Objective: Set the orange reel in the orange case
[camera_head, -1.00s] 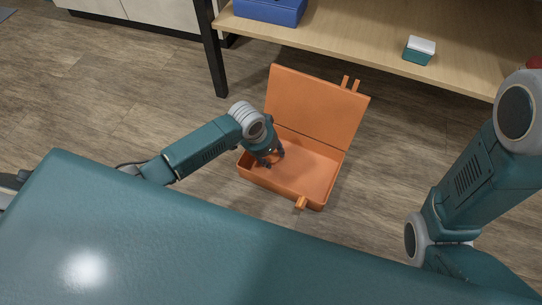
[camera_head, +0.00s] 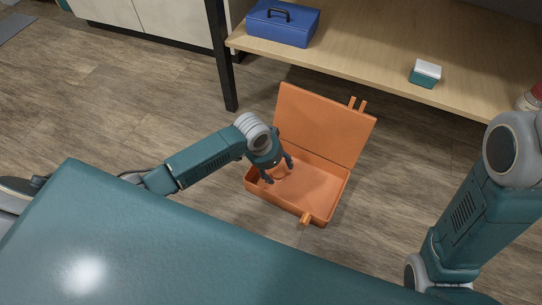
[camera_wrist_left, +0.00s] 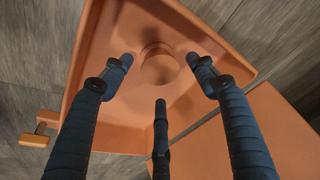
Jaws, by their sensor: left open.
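The orange case (camera_head: 316,207) lies on the floor with its lid swung up toward the table. An orange reel (camera_head: 281,174) is inside the case tray, toward its left end. In the left wrist view the reel (camera_wrist_left: 158,66) shows as a round orange shape on the case floor, close in colour to the case (camera_wrist_left: 95,140). My left gripper (camera_head: 279,171) is open above the reel, its dark fingers spread around it and apart from it. In the left wrist view nothing is held between the fingers. My right gripper is out of view; only the right arm shows.
A wooden table (camera_head: 375,62) stands behind the case, its dark leg (camera_head: 222,60) to the left. On it are a blue toolbox (camera_head: 283,24), a small green and white box (camera_head: 425,73) and a red and white item (camera_head: 532,97). The floor beside the case is clear.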

